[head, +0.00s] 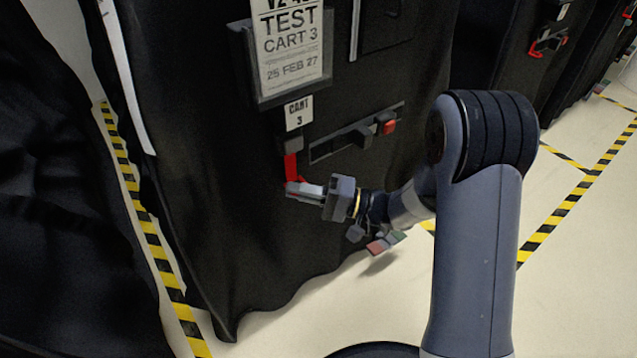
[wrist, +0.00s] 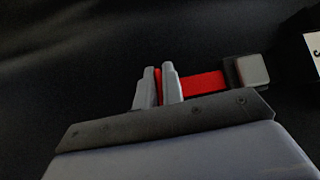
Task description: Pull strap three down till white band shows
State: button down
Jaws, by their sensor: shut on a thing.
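The red strap (head: 291,168) of cart 3 hangs from a grey buckle (head: 289,144) below the label reading CART 3 (head: 299,113). My gripper (head: 289,188) is shut on the strap's lower part, a short way below the buckle. In the wrist view the two grey fingers (wrist: 164,88) pinch the red strap (wrist: 205,83), with a red length running from them to the buckle (wrist: 252,71). Only red shows on the strap; I see no white band. The strap's end at the fingers is mostly hidden.
A slotted bar with a dark slider (head: 355,138) and a red block (head: 387,124) is right of the strap. A sign holder (head: 290,50) is above. The black cover (head: 240,220) hangs close behind my gripper. Other covered carts (head: 510,50) stand at the right.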

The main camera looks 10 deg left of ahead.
notch_tip(320, 180, down, 7)
jog(key=b, duration=0.1)
jog(key=c, duration=1.5)
grip_release()
jog(key=shift+c, duration=0.2)
jog(key=d+p, duration=0.1)
jog(key=d, duration=0.2)
jog(key=d+f, duration=0.1)
jog(key=d, duration=0.3)
jog(key=w+d+p, duration=0.1)
jog(key=d, duration=0.2)
jog(key=shift+d+f+p, duration=0.25)
jog(key=shift+d+p, duration=0.05)
jog(key=shift+p, duration=0.05)
